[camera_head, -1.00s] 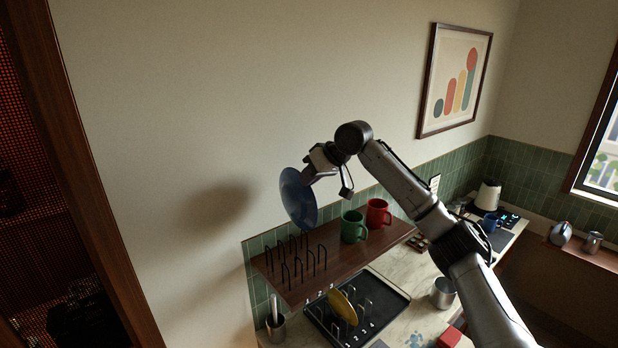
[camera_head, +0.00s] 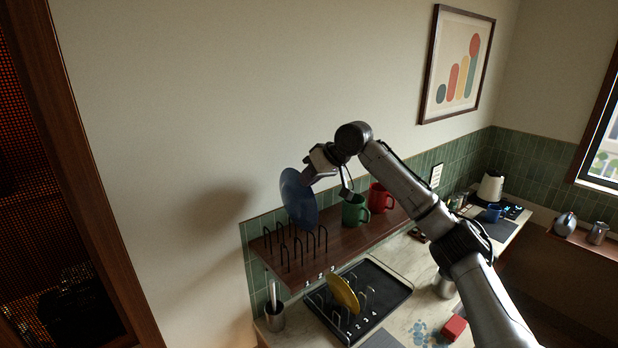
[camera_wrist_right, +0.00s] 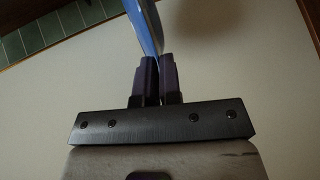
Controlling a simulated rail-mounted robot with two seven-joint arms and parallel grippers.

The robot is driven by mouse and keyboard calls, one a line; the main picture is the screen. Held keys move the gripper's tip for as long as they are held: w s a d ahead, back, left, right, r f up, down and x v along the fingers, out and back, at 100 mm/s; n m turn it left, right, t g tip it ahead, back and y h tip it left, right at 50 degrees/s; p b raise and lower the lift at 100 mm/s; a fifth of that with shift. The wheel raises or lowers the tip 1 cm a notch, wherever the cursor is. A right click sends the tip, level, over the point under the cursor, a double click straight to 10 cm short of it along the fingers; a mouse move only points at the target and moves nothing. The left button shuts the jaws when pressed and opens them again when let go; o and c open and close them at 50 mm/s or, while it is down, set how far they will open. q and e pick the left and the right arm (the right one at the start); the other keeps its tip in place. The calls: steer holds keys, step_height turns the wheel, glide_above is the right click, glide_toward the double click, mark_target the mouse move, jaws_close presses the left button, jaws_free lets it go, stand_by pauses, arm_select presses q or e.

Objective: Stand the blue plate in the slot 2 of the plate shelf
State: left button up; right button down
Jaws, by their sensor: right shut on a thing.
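The blue plate (camera_head: 298,198) is held on edge, roughly upright, above the plate shelf (camera_head: 345,244) in the head view. My right gripper (camera_head: 312,176) is shut on its upper right edge; the wrist view shows the plate's blue rim (camera_wrist_right: 150,28) between the two dark fingers (camera_wrist_right: 158,78). The shelf is a brown wall board with black wire dividers (camera_head: 290,246) at its left end and numbers on its front edge. The plate's lower edge is close to the dividers' tops; I cannot tell whether it touches or which slot it is over. My left gripper is not in view.
A green mug (camera_head: 354,211) and a red mug (camera_head: 380,198) stand on the shelf right of the dividers. Below, a black rack tray (camera_head: 390,292) holds a yellow plate (camera_head: 343,293). A utensil holder (camera_head: 274,316) stands left of it. The wall is close behind.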

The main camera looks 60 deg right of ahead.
step_height(320, 180, down, 7)
steer(key=b, duration=0.5)
steer(key=shift+r, duration=0.2)
steer(key=shift+f, duration=0.4)
steer(key=shift+b, duration=0.3)
steer(key=shift+f, duration=0.4)
steer(key=c, duration=1.2)
jaws_free()
steer(key=shift+b+v, duration=0.85)
steer(key=shift+v, duration=6.05)
